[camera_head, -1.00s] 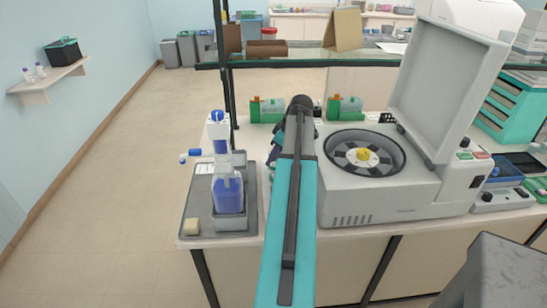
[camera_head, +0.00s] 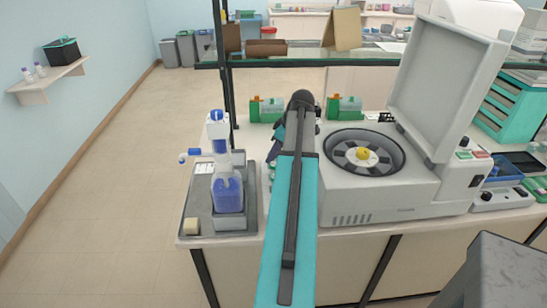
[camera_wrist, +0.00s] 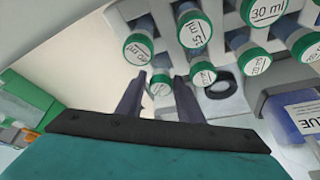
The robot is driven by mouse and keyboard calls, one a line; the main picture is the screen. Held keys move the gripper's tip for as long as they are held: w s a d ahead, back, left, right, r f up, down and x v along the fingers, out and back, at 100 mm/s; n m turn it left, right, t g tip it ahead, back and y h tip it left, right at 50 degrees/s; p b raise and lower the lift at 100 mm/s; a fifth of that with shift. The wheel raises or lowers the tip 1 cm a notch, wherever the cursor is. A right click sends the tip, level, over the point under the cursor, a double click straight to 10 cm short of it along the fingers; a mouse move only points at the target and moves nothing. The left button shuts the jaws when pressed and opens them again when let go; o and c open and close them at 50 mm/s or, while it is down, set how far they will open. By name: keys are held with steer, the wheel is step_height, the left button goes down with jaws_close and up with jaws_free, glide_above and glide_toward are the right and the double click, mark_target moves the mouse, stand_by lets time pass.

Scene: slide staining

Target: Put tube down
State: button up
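Several tubes with green caps, some marked 30 ml or 15 ml (camera_wrist: 194,32), stand in a pale rack (camera_wrist: 262,37) at the top of the wrist view. My gripper (camera_wrist: 160,82) has its two dark fingers apart, pointing at the rack. One small green-capped tube (camera_wrist: 160,87) shows between the fingertips, seemingly just beyond them; I cannot tell whether they touch it. A dark round empty opening (camera_wrist: 223,87) lies right of the fingers. In the head view my arm hides most of the rack and the fingertips.
A centrifuge (camera_head: 400,199) with its lid up stands right of my arm. A blue-liquid bottle (camera_head: 228,192) stands on a grey tray (camera_head: 198,210) to the left. Green boxes (camera_head: 267,110) stand behind, below a glass shelf (camera_head: 300,60).

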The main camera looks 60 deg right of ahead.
steer(key=b+v, duration=0.2)
steer(key=v, duration=0.8)
steer(key=shift+r, duration=0.35)
steer(key=shift+s, duration=0.1)
stand_by(0.5)
